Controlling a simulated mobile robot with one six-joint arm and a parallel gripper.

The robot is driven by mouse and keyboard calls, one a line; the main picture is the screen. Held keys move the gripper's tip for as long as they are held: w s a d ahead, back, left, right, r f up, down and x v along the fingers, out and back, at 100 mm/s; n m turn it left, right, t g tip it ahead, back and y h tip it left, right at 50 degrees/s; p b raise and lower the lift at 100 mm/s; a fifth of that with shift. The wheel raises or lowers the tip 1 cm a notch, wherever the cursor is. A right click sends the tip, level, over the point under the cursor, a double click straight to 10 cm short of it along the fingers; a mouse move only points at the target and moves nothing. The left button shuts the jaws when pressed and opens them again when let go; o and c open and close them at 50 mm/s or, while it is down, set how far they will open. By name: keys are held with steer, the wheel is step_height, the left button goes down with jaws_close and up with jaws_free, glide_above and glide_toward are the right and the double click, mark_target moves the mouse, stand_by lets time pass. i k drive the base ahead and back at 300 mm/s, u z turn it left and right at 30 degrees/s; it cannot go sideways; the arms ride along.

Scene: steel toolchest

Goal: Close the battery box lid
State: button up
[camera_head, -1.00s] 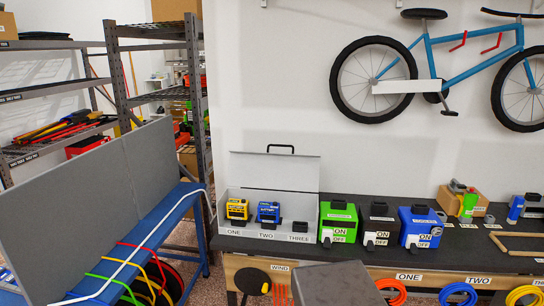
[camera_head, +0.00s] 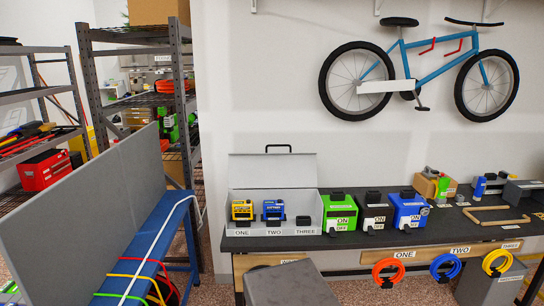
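The battery box (camera_head: 255,232) is a light grey open box on the left end of the dark workbench, against the wall. Its lid (camera_head: 272,168) stands upright at the back, open, with a black handle (camera_head: 279,148) on its top edge. Inside, a yellow battery (camera_head: 242,211) is above label ONE and a blue battery (camera_head: 273,211) above label TWO. Only a low black block (camera_head: 303,220) shows above label THREE. My gripper is not in view.
Green (camera_head: 339,214), black (camera_head: 375,218) and blue (camera_head: 409,212) units stand right of the box on the workbench (camera_head: 450,230). A grey flat-topped block (camera_head: 290,285) is in the foreground. A blue bench (camera_head: 150,240) with a grey panel stands at left. Coloured hoses hang below the workbench.

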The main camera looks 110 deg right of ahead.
mark_target(266, 170)
steer(key=i, duration=0.65)
steer(key=z, duration=4.45)
steer(key=i, duration=0.1)
steer(key=u, duration=2.7)
steer(key=k, duration=0.3)
steer(key=z, duration=2.35)
